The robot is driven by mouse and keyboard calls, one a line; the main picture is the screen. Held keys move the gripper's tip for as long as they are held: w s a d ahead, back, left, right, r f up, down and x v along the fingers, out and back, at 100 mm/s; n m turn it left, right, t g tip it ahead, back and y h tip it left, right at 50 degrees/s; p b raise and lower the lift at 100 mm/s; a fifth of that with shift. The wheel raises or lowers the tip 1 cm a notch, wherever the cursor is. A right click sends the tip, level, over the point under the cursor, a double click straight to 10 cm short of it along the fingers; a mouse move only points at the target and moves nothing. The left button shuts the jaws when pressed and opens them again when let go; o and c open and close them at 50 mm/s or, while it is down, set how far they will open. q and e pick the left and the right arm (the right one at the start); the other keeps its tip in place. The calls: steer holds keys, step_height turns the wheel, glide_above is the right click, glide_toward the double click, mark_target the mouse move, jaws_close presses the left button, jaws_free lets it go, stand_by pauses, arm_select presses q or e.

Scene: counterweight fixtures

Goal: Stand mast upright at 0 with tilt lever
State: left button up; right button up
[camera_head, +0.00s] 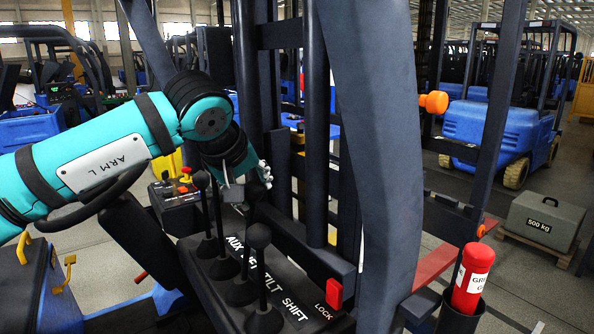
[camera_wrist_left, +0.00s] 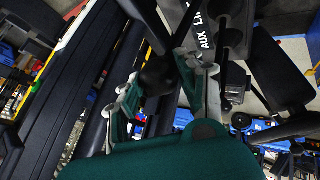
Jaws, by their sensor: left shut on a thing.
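The dark mast (camera_head: 315,130) rises in front of me in the head view. Whether it is exactly upright cannot be told, and I see no readable 0 mark. Black levers stand in a row on a panel (camera_head: 300,318) labelled AUX, TILT, SHIFT, with one label partly hidden. My left gripper (camera_head: 245,185) is shut at the top of the tilt lever (camera_head: 244,255), hiding its knob. In the left wrist view the black knob (camera_wrist_left: 158,75) sits between the fingers of the left gripper (camera_wrist_left: 162,85). My right gripper is not in view.
The shift lever's knob (camera_head: 258,236) stands close on the near side, and the AUX lever's knob (camera_head: 200,180) on the far side. A red LOCK button (camera_head: 333,293) and a red canister (camera_head: 472,278) are to the right. A 500 kg weight (camera_head: 545,222) sits farther right.

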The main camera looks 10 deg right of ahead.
arm_select(q)
steer(key=shift+r, duration=0.25)
steer(key=shift+s+a+b, duration=0.15)
steer(key=shift+a+b, duration=0.2)
steer(key=shift+a, duration=0.1)
steer(key=shift+a+r, duration=0.1)
steer(key=shift+s, duration=0.1)
stand_by(1.4)
steer(key=shift+s+a+b, duration=0.25)
steer(key=shift+a+b, duration=0.05)
steer(key=shift+a, duration=0.35)
steer(key=shift+s+a+b, duration=0.25)
steer(key=shift+a, duration=0.35)
